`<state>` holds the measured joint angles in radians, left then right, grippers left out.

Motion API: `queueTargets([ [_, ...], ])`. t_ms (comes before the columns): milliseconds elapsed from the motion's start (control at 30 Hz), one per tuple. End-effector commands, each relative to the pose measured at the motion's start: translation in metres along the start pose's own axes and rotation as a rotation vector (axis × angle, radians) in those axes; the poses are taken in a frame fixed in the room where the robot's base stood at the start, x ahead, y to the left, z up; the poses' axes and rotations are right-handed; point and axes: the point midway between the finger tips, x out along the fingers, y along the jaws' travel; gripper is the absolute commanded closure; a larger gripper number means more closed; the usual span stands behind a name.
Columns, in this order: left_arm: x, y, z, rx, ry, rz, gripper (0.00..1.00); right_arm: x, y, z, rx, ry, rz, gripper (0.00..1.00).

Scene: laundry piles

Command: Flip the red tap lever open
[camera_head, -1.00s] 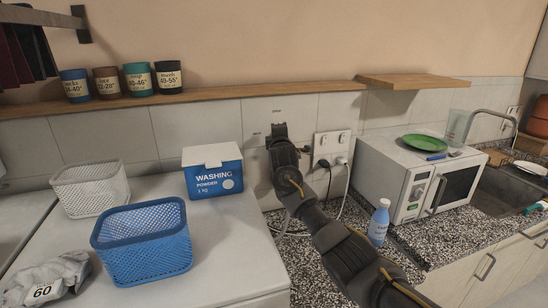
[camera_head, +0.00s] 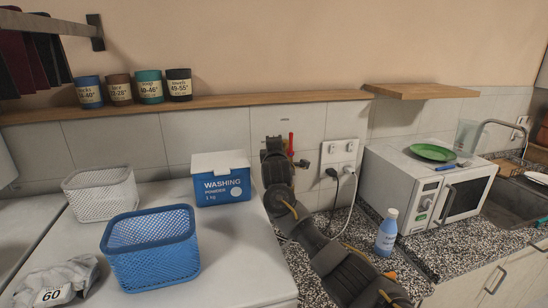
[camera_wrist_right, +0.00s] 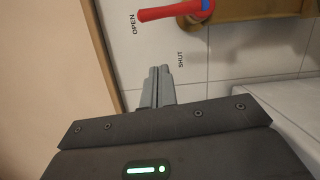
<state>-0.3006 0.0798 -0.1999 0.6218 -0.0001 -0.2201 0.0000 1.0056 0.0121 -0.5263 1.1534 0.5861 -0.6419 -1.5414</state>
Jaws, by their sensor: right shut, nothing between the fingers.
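The red tap lever (camera_head: 291,143) stands upright against the tiled wall, under small lettering. The brass tap body (camera_head: 303,163) shows just right of its base. In the right wrist view the red lever (camera_wrist_right: 174,11) lies across the top edge, its free end beside the word OPEN (camera_wrist_right: 134,24). The word SHUT (camera_wrist_right: 181,60) is away from it. A blue part shows at the lever's pivot. My right gripper (camera_head: 272,143) is just left of the lever. Its fingertips (camera_wrist_right: 159,70) are shut, empty and apart from the lever. My left gripper is not in view.
A washing powder box (camera_head: 221,180) and blue basket (camera_head: 150,250) stand on the white top to the left. A socket (camera_head: 338,152) with plugs and cables, a blue bottle (camera_head: 386,232) and a microwave (camera_head: 430,190) are to the right. A wooden shelf (camera_head: 225,106) runs above.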

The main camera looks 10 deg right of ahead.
Motion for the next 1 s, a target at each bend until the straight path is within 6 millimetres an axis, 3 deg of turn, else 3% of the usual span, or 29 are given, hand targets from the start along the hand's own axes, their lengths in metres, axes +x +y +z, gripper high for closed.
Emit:
queueTargets([
  [200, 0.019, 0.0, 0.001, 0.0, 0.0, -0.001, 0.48, -0.04, -0.002, -0.001, 0.0, 0.002, 0.004, 1.0],
  [400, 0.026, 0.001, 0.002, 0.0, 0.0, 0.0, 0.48, -0.065, 0.001, 0.0, 0.0, 0.001, 0.004, 1.0],
  [1000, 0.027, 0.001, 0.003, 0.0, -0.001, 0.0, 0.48, -0.074, 0.002, 0.0, -0.001, 0.001, 0.001, 1.0],
])
